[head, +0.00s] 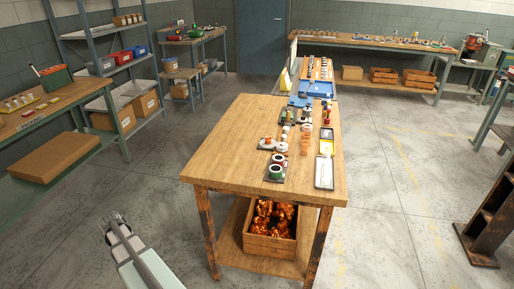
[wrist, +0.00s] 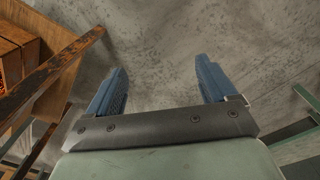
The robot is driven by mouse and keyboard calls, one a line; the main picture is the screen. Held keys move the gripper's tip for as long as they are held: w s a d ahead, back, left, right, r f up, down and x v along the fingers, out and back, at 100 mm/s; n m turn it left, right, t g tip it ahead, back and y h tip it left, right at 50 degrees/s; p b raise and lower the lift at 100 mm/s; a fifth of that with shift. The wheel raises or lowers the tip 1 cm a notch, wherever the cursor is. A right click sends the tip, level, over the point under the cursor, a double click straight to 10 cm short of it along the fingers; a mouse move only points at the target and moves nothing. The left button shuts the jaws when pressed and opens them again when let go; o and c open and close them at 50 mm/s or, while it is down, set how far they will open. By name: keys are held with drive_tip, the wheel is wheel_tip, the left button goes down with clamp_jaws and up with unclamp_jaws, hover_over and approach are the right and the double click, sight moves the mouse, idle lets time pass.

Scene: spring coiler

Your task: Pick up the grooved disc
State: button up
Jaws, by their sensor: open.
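My gripper (head: 117,222) is low at the left of the head view, over the bare floor and left of the wooden table (head: 222,160). In the wrist view its two blue fingers (wrist: 160,85) stand wide apart with only grey floor between them. I cannot single out the grooved disc. Several small round parts, white, orange, red and green, stand on the table's right half, among them a cluster of discs on a dark plate (head: 274,179). They are too small to tell which is grooved. My gripper is well apart from all of them.
A crate of copper coils (head: 270,240) sits on the table's lower shelf. The table's left half is bare. A bench with a cardboard box (head: 55,157) stands at the left, and a dark rack (head: 488,215) at the right. Open floor surrounds the table.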

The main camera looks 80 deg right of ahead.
drive_tip(key=w+d+r+m+t+h, duration=0.1)
drive_tip(key=w+d+r+m, duration=0.1)
drive_tip(key=d+r, duration=0.85)
drive_tip(key=s+d+r+m+t+h, duration=0.1)
drive_tip(key=s+d+r, duration=0.1)
drive_tip(key=d+r, duration=0.6)
drive_tip(key=s+d+r+m+h, duration=0.1)
drive_tip(key=s+d+r+m, duration=0.15)
drive_tip(key=d+r, duration=0.55)
wheel_tip(320, 180, up, 14)
drive_tip(key=m+g, duration=0.4)
drive_tip(key=m, duration=0.5)
hover_over(282, 144)
drive_tip(key=w+a, duration=0.2)
drive_tip(key=a, duration=0.3)
drive_tip(key=shift+t+h, duration=0.3)
drive_tip(key=x, duration=1.3)
drive_tip(key=shift+d, duration=0.25)
drive_tip(key=shift+c, duration=0.4)
